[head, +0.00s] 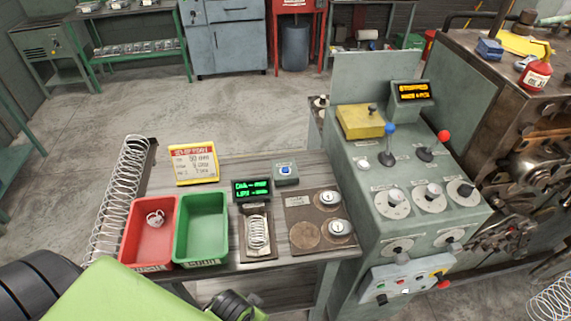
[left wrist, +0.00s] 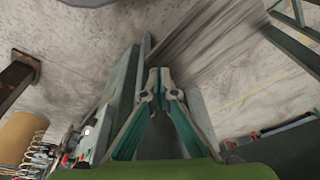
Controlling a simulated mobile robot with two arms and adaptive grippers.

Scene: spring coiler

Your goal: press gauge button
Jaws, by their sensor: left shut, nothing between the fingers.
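A small grey box with a blue button (head: 286,172) sits at the back of the wooden bench (head: 285,262). In front and to its left is a gauge display (head: 251,190) with green text. Below the display, a coil spring (head: 258,232) lies in a dark tray. My left gripper (left wrist: 160,78) shows in the left wrist view with its fingertips together and nothing between them. In the head view my left arm comes in at the bottom left, and I cannot make out its fingertips there. The button cannot be made out in the left wrist view. My right gripper is in neither view.
A red bin (head: 150,232) holding a small pale part and an empty green bin (head: 203,228) stand left of the display. A yellow sign (head: 194,163) stands behind them. The control console (head: 405,185) with levers and dials rises on the right. A long spring (head: 118,195) lies at the left edge.

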